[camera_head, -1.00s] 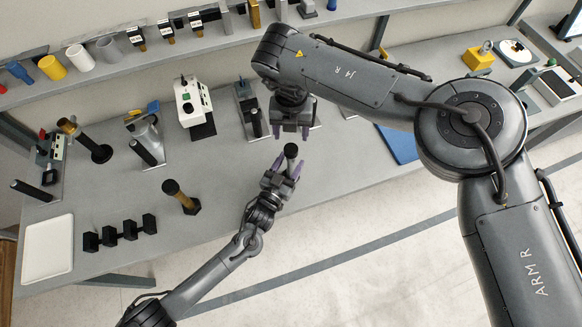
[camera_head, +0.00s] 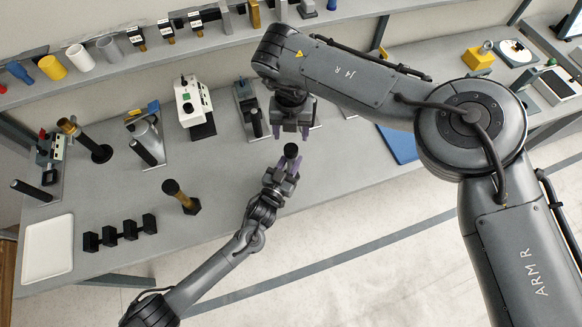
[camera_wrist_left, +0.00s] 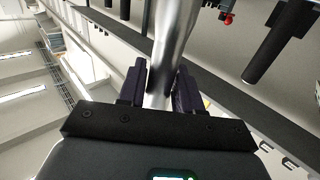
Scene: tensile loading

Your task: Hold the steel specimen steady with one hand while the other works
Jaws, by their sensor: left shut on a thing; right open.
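The steel specimen (camera_wrist_left: 172,45) is a shiny round bar in the left wrist view, standing between the two dark fingers of my left gripper (camera_wrist_left: 160,88). In the head view my left gripper (camera_head: 284,170) is shut on it near the table's front edge, and a dark round end (camera_head: 291,150) shows just beyond the fingertips. My right gripper (camera_head: 293,134) points down just beyond that dark end. Its purple-tipped fingers are apart, with nothing seen between them. Whether it touches the specimen cannot be told.
The grey table (camera_head: 235,190) holds a white device (camera_head: 194,105), a brown-and-black post (camera_head: 181,196), a row of black blocks (camera_head: 120,233) and a white tray (camera_head: 48,248). A blue flat item (camera_head: 400,143) lies right of the grippers. A shelf (camera_head: 160,58) runs behind.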

